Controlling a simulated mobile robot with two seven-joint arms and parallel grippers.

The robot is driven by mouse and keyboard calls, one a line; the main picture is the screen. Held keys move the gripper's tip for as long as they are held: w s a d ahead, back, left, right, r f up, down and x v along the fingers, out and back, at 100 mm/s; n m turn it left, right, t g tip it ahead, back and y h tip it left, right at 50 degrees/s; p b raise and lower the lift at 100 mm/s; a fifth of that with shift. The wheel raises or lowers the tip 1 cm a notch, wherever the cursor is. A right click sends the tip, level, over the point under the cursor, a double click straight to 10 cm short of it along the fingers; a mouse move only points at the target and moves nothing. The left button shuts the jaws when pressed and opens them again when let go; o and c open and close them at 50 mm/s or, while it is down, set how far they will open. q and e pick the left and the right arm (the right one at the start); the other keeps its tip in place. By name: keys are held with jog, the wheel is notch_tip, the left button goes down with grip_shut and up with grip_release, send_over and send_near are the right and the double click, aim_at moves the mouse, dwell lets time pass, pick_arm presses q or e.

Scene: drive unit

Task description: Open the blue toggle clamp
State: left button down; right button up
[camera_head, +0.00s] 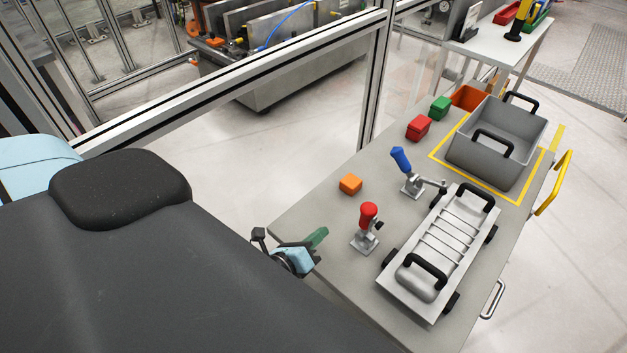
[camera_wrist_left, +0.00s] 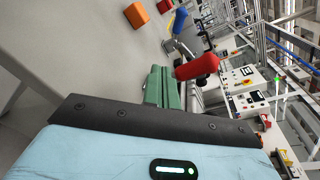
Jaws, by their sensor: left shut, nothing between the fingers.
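The blue toggle clamp (camera_head: 401,160) stands on the grey table, its blue handle raised and tilted up to the left. Its metal arm reaches right toward the silver ribbed part (camera_head: 440,243), with a black tip at the part's edge; contact is unclear. In the left wrist view the blue handle (camera_wrist_left: 180,20) is small, at the top, beyond the red clamp. My left gripper (camera_head: 318,237), with green fingers, is at the table's near left edge, apart from both clamps. Its fingers (camera_wrist_left: 163,87) are shut and empty in the left wrist view. My right gripper is not in view.
A red-handled clamp (camera_head: 368,214) stands between my left gripper and the blue clamp; it also shows in the wrist view (camera_wrist_left: 197,66). An orange block (camera_head: 350,184), red box (camera_head: 418,128) and green box (camera_head: 440,107) line the left side. A grey bin (camera_head: 463,154) stands behind.

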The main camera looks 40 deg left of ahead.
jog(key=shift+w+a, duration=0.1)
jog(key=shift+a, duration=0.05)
